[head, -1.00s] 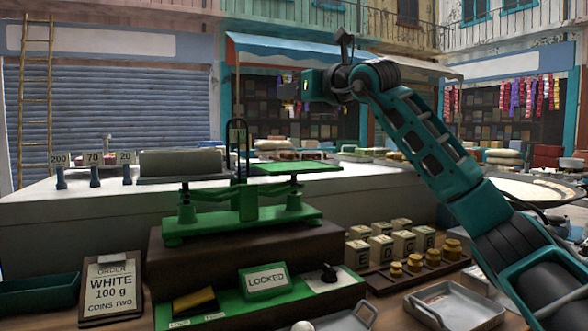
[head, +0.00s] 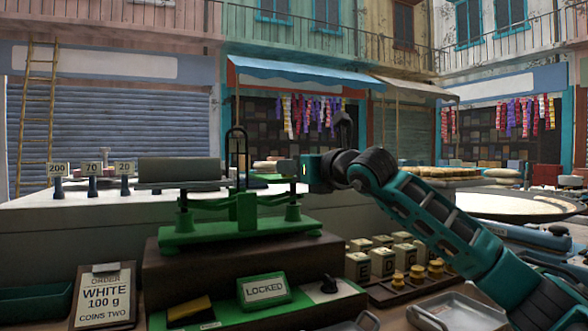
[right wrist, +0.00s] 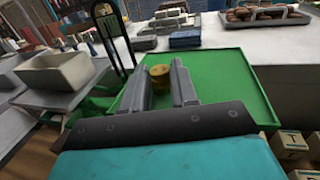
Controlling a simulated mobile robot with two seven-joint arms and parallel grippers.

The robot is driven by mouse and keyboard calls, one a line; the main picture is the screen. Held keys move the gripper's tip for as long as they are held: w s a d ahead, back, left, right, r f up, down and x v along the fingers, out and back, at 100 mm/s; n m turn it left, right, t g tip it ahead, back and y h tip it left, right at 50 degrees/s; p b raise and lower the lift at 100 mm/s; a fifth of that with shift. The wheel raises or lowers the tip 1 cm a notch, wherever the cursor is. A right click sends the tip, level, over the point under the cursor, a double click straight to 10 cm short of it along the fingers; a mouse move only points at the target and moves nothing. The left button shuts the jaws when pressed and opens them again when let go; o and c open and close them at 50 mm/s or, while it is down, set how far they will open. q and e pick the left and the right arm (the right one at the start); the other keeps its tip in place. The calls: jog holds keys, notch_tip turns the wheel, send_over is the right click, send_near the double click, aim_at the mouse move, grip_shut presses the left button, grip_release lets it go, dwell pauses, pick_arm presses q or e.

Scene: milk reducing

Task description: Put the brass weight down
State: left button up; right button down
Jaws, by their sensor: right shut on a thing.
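The green balance scale (head: 245,215) stands on a dark wooden stand. Its right-hand pan (right wrist: 235,85) is a flat green plate, seen nearly edge-on in the head view. My right gripper (right wrist: 162,72) is over this pan in the right wrist view. It is shut on the brass weight (right wrist: 160,76), a small gold cylinder between the fingertips. The weight is at or just above the pan; I cannot tell whether it touches. In the head view my right gripper (head: 297,170) is level with the pan, and the weight cannot be made out. My left gripper is not in view.
Several brass weights (head: 417,273) stand in a rack beside lettered blocks (head: 383,262) at right. A LOCKED sign (head: 264,289) and an order board (head: 102,296) reading WHITE 100 g stand in front. A metal tray (head: 470,312) is at lower right.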

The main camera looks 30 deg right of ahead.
jog(key=c, duration=1.3)
grip_release()
jog(key=shift+f, duration=0.1)
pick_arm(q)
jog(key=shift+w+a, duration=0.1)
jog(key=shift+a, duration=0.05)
pick_arm(e)
jog(key=o, duration=0.4)
pick_arm(q)
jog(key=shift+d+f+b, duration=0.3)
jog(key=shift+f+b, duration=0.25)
jog(key=shift+b, duration=0.45)
pick_arm(e)
jog(key=s, duration=0.4)
jog(key=s+d, duration=0.1)
jog(key=s, duration=0.3)
jog(key=s+d, duration=0.1)
jog(key=s, duration=0.2)
jog(key=shift+s, duration=0.4)
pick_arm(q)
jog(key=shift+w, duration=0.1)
